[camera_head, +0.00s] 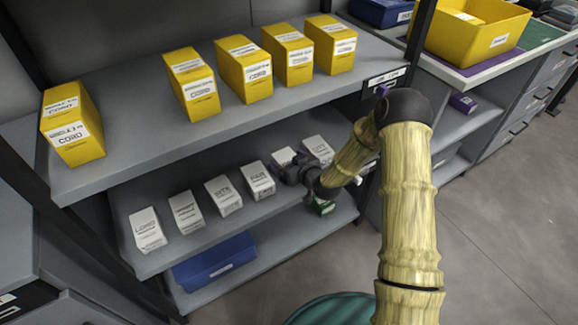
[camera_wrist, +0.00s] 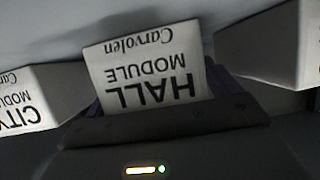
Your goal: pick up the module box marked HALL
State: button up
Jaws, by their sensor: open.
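The white module box marked HALL (camera_wrist: 150,65) is in the middle of the wrist view, its label upside down and readable. In the head view, the white box at my gripper (camera_head: 283,156) appears to be the same box, partly hidden by the gripper. My gripper (camera_head: 293,174) is at the lower shelf, at the front of this box. In the wrist view, my open gripper (camera_wrist: 157,95) has purple-edged fingers on both sides of the box's lower part. I cannot tell whether they touch it.
The CITY box (camera_wrist: 30,98) stands close on one side of HALL, and another white box (camera_wrist: 275,45) on the other. Several white boxes, including FAIR (camera_head: 257,180), line the lower shelf. Yellow CORD boxes (camera_head: 245,68) stand on the shelf above. A blue bin (camera_head: 214,262) sits below.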

aim_at(289, 160)
jog(key=c, duration=1.1)
jog(key=shift+r, duration=0.1)
notch_tip(289, 160, up, 10)
jog(key=p, duration=0.3)
